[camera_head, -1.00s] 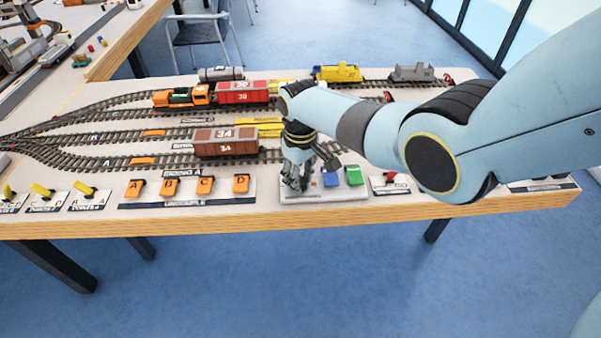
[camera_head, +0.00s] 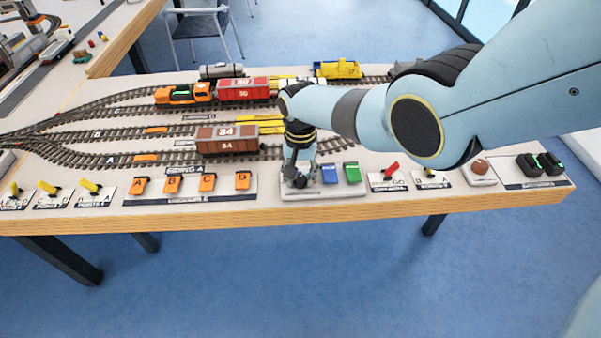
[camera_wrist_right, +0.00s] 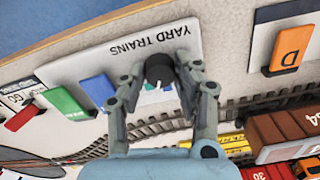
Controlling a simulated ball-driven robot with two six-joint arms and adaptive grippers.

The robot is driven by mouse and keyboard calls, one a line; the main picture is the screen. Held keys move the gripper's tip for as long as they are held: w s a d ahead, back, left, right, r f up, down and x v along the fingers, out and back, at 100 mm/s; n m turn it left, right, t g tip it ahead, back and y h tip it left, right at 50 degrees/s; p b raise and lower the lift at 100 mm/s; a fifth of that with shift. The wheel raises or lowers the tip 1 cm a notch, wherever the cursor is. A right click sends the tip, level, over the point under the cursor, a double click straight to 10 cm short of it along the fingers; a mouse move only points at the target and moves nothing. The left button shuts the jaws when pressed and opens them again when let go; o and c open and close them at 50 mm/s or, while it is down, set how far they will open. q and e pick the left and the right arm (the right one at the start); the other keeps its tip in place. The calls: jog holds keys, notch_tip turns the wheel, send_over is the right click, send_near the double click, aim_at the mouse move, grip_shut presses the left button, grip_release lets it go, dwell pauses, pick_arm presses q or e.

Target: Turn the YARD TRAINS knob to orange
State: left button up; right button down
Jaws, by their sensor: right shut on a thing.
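The YARD TRAINS plate (camera_wrist_right: 130,45) is white and lies along the table's front edge; it also shows in the head view (camera_head: 325,191). Its black round knob (camera_wrist_right: 159,67) sits between the fingers of my right gripper (camera_wrist_right: 161,72), which is shut on it. Blue (camera_head: 329,174) and green (camera_head: 352,172) blocks stand on the plate to the right of the gripper. I see no orange block on this plate now. My left gripper is out of view.
Orange lettered switches (camera_head: 207,182) stand left of the plate, and a red lever (camera_head: 390,171) stands to its right. A brown wagon (camera_head: 227,141) and several other rail vehicles stand on tracks behind. The table's wooden front edge (camera_head: 280,215) is close.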

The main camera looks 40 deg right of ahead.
aim_at(301, 178)
jog(key=m, duration=0.5)
jog(key=shift+m+p, duration=0.3)
jog(key=m, duration=0.5)
jog(key=shift+m, duration=0.4)
jog(key=c, duration=1)
grip_release()
jog(key=shift+o, duration=0.2)
notch_tip(301, 178, up, 12)
